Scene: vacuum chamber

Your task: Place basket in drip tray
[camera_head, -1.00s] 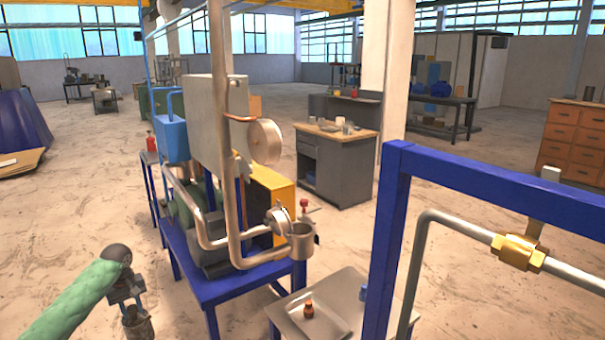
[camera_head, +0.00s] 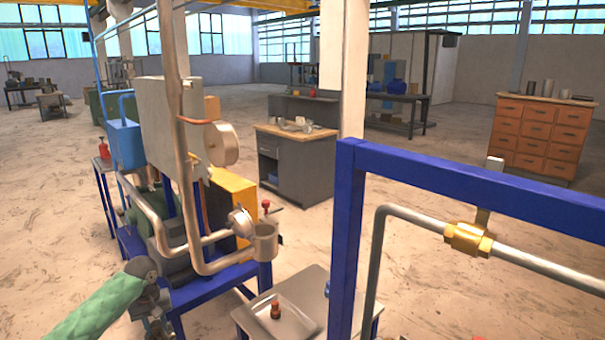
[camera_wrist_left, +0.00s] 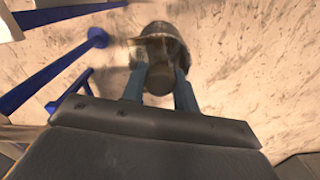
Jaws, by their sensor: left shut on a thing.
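My left gripper (camera_head: 158,322) is low at the left in the head view, in front of the blue pump stand and partly cut off by the bottom edge. In the left wrist view its two fingers (camera_wrist_left: 160,88) are shut on the basket (camera_wrist_left: 160,45), a dark brownish cup-shaped thing, held above the floor. The basket is hard to make out in the head view. A shallow grey tray (camera_head: 301,312), which looks like the drip tray, lies on a small table right of the stand. The gripper is left of the tray and apart from it. My right gripper does not show.
A small red-brown bottle (camera_head: 275,310) stands in the tray. The blue frame post (camera_head: 347,240) rises just right of the tray. Blue legs (camera_wrist_left: 60,70) show near the basket.

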